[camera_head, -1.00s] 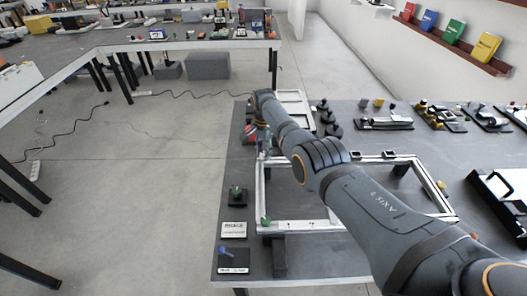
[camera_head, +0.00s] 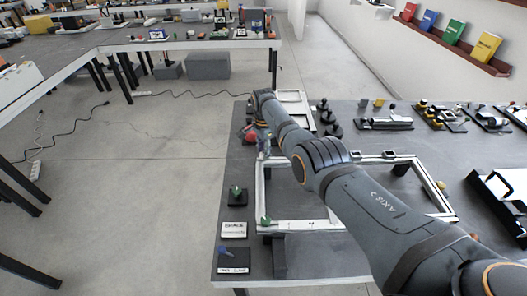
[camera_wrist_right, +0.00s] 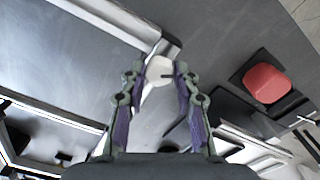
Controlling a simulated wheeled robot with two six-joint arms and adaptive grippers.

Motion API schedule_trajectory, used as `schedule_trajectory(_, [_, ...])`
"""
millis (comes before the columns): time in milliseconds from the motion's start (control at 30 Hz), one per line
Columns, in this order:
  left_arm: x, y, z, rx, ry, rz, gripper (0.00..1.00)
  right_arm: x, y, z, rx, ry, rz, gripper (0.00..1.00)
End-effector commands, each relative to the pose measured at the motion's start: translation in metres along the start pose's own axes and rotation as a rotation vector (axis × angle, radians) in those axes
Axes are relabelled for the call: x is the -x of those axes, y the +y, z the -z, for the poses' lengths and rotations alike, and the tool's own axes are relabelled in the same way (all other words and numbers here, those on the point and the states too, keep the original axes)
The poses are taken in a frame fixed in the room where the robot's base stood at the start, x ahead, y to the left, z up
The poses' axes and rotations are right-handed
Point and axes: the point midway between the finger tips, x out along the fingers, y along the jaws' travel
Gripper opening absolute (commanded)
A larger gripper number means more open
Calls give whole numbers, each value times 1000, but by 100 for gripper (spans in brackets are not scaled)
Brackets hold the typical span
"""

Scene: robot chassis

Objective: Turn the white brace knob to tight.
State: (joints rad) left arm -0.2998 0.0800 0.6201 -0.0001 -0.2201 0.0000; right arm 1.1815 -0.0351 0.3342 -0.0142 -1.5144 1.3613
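The white brace knob (camera_wrist_right: 159,72) shows in the right wrist view, directly between my right gripper's fingertips. My right gripper (camera_wrist_right: 160,80) has one finger on each side of the knob, and both tips appear to touch it. In the head view my right gripper (camera_head: 263,146) points down at the left side of the metal frame (camera_head: 260,190); the white knob is hidden or too small to make out there. Whether the knob stands at tight cannot be read. My left gripper is not in view.
A red knob on a dark base (camera_wrist_right: 266,84) is close by on the right in the wrist view. A green-knobbed block (camera_head: 237,195), a white label plate (camera_head: 234,229) and a blue-handled plate (camera_head: 233,260) lie along the table's left edge. Black pieces (camera_head: 328,118) stand behind the frame.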

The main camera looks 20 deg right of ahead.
Motion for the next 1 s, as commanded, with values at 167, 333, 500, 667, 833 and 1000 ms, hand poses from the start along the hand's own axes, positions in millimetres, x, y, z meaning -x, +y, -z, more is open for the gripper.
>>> schedule_trajectory(167, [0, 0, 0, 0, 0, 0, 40, 1, -1, 0, 0, 0, 2, 52])
schedule_trajectory(333, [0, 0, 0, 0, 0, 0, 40, 0, 0, 0, 1, 0, 0, 52])
schedule_trajectory(500, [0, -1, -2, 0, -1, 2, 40, 4, -1, 0, 1, 0, 2, 52])
schedule_trajectory(667, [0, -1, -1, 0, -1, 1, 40, 27, 0, 0, 1, 0, 4, 52])
schedule_trajectory(833, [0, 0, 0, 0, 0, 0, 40, 73, -1, 0, 1, 1, 5, 52])
schedule_trajectory(1000, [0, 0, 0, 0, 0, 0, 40, 106, -1, 0, 1, 0, 2, 52])
